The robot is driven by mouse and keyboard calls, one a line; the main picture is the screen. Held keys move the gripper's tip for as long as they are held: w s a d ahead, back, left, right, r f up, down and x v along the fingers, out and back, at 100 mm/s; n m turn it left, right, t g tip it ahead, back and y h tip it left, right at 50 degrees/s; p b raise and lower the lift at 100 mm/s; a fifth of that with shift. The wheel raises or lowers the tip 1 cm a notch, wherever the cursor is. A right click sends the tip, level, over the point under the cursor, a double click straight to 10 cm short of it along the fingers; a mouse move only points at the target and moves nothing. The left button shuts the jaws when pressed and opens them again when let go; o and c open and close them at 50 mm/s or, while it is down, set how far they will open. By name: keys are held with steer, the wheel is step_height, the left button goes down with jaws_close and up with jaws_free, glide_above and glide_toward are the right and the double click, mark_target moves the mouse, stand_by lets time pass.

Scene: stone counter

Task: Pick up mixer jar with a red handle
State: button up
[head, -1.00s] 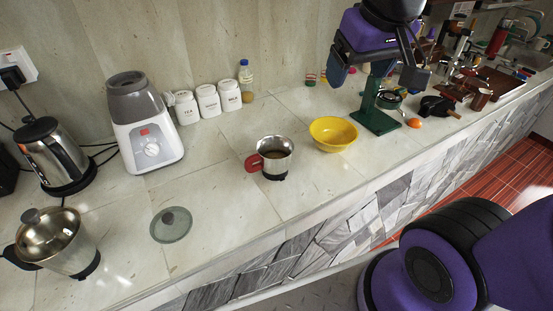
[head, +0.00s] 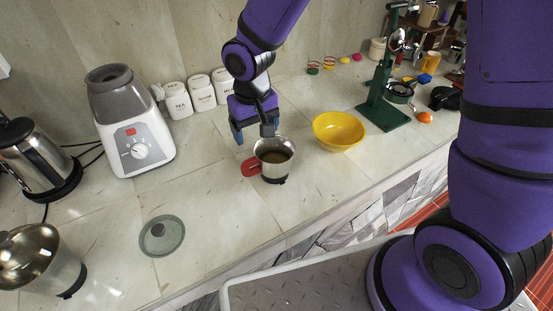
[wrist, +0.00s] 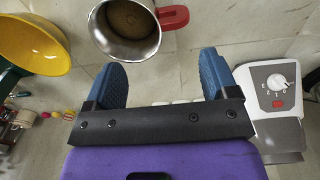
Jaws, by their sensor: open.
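The mixer jar (head: 277,163) is a steel cup with a red handle (head: 250,168) on its left side. It stands upright on the counter, with something brownish inside. In the wrist view the jar (wrist: 128,42) is at the top centre, its red handle (wrist: 173,17) pointing right. My gripper (head: 254,134) is open and empty, just behind and above the jar in the head view. In the wrist view both blue fingers of my gripper (wrist: 162,78) are spread apart, with the jar beyond the fingertips. No contact with the jar shows.
A yellow bowl (head: 338,131) stands close to the jar's right. A white mixer base (head: 137,145) and white canisters (head: 178,100) are at the back left. A round lid (head: 161,236) lies front left, and another steel pot (head: 40,262) stands at the left edge. A green stand (head: 383,110) is behind the bowl.

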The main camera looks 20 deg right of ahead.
mark_target(250, 161)
steer(key=f, duration=0.1)
steer(key=a+f, duration=0.1)
steer(key=f, duration=0.1)
steer(key=shift+w+a+f, duration=0.15)
steer(key=shift+w+a, duration=0.1)
steer(key=shift+a, duration=0.1)
step_height(250, 161, down, 5)
steer(key=shift+f, duration=0.2)
steer(key=shift+w+a+f, duration=0.1)
steer(key=shift+w+f, duration=0.1)
steer(key=shift+f, duration=1.1)
steer(key=shift+w+f, duration=0.15)
steer(key=shift+f, duration=1.15)
steer(key=c, duration=1.2)
